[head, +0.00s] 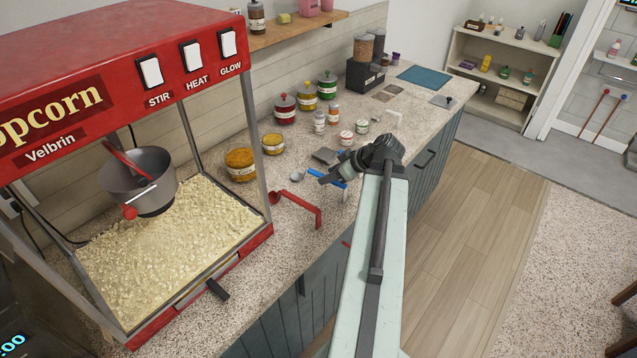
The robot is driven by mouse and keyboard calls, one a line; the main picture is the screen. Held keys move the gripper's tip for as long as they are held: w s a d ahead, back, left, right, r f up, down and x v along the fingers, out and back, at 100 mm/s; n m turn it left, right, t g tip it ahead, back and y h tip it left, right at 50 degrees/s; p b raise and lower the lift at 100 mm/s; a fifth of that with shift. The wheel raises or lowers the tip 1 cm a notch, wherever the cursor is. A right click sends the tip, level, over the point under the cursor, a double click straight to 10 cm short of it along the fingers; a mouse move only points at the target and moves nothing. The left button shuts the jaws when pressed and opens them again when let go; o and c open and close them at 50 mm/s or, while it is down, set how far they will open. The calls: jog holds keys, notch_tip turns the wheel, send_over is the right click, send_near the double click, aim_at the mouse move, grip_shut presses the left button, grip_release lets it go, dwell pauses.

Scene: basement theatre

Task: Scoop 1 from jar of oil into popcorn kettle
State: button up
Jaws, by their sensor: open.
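The popcorn kettle (146,180), a grey metal pot, hangs inside the red popcorn machine (130,62) at left, above a bed of popcorn. A wide jar of yellow-orange contents (240,165) stands on the counter to the right of the machine; it looks like the oil, but its label is too small to read. A blue-handled scoop (298,177) lies on the counter, and a red-handled scoop (302,206) is in front of it. My gripper (332,179) is open, at or just above the blue handle; I cannot tell whether they touch. My wrist hides part of the counter.
Lidded red, yellow and green jars (328,86) stand along the wall, with small shakers and tins (346,137) nearer. A dispenser (366,65) and blue mat (424,76) are farther back. Wood floor is clear at right.

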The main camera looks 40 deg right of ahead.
aim_at(316, 188)
jog(key=b+x, duration=0.2)
jog(key=shift+w+f, duration=0.15)
jog(key=shift+f, duration=0.15)
jog(key=shift+w, duration=0.1)
jog(key=b+x, duration=0.3)
jog(key=x, duration=0.1)
jog(key=shift+w+f, duration=0.3)
jog(key=shift+w, duration=0.2)
grip_shut()
